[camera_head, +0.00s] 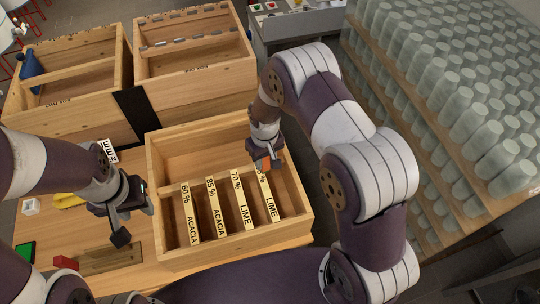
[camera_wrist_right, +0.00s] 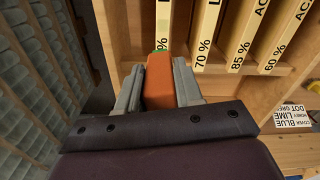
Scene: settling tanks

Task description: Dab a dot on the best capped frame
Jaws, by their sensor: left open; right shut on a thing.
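Four labelled frames hang in the wooden box (camera_head: 155,200): 60 % acacia (camera_head: 189,215), 85 % acacia (camera_head: 214,208), 70 % lime (camera_head: 242,205) and another lime frame (camera_head: 270,203), whose number is partly hidden. My right gripper (camera_head: 265,155) is shut on an orange dabber (camera_wrist_right: 158,82) with a green tip (camera_wrist_right: 161,50). It is over the far end of the rightmost lime frame; in the right wrist view the tip is close to that frame's end (camera_wrist_right: 163,18). I cannot tell if they touch. My left gripper (camera_head: 130,218) is open and empty, left of the box.
A card (camera_wrist_right: 292,118) reads cover blue, honey lime, dot green, its last word cut off. Two wooden boxes (camera_head: 190,75) stand behind. A green pad (camera_head: 25,252), a red block (camera_head: 66,262) and a yellow item (camera_head: 68,200) lie at left. Stacked jars (camera_head: 450,90) stand at right.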

